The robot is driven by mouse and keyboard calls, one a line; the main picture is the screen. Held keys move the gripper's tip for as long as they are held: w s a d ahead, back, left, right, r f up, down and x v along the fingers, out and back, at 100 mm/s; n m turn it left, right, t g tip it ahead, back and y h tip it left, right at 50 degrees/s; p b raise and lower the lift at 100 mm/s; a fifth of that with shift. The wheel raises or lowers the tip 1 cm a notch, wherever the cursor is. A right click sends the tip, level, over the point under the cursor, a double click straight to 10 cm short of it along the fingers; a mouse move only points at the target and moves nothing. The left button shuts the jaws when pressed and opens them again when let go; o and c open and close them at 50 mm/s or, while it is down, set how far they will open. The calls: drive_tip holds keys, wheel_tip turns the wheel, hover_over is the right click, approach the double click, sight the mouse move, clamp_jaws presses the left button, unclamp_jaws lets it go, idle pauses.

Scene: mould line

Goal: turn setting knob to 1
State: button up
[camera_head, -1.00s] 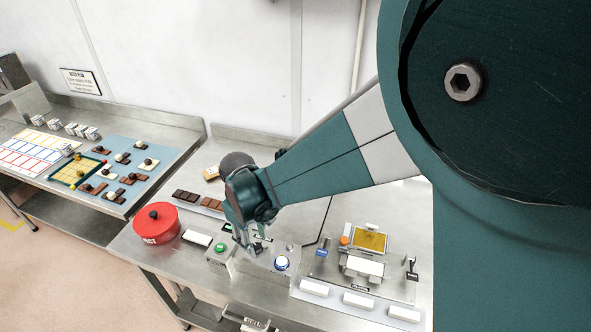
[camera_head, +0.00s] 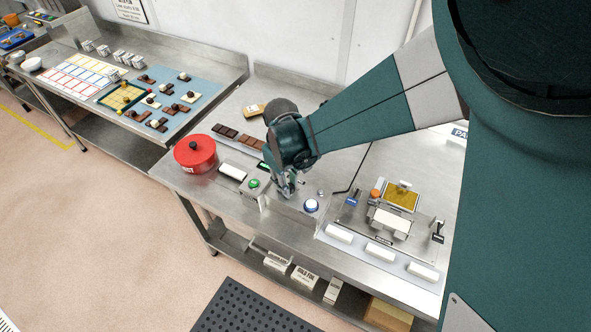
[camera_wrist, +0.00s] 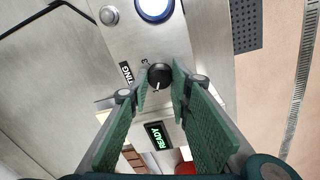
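The black setting knob (camera_wrist: 160,76) shows in the wrist view on a metal panel, with a pale pointer mark toward the lower left. A "3" is printed beside it, and part of a "…TING" label (camera_wrist: 126,72) shows; other numbers are not readable. My gripper (camera_wrist: 161,86) has its two green fingers on either side of the knob, with a narrow gap; firm contact is not visible. In the head view my gripper (camera_head: 285,190) points down at the control box (camera_head: 254,198), and the knob is hidden behind it.
A lit READY display (camera_wrist: 158,135) is near the knob. A red pot (camera_head: 195,154) stands left, and a press station (camera_head: 392,218) with white blocks stands right.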

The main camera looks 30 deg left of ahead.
drive_tip(key=shift+m+b, duration=0.6)
drive_tip(key=o, duration=0.9)
drive_tip(key=shift+r, duration=0.15)
drive_tip(key=shift+s+a+r, duration=0.1)
drive_tip(key=shift+s+r, duration=0.05)
drive_tip(key=shift+r, duration=2.8)
drive_tip(key=shift+s+a+r, duration=0.1)
drive_tip(key=shift+s+r, duration=0.05)
drive_tip(key=shift+r, duration=2.75)
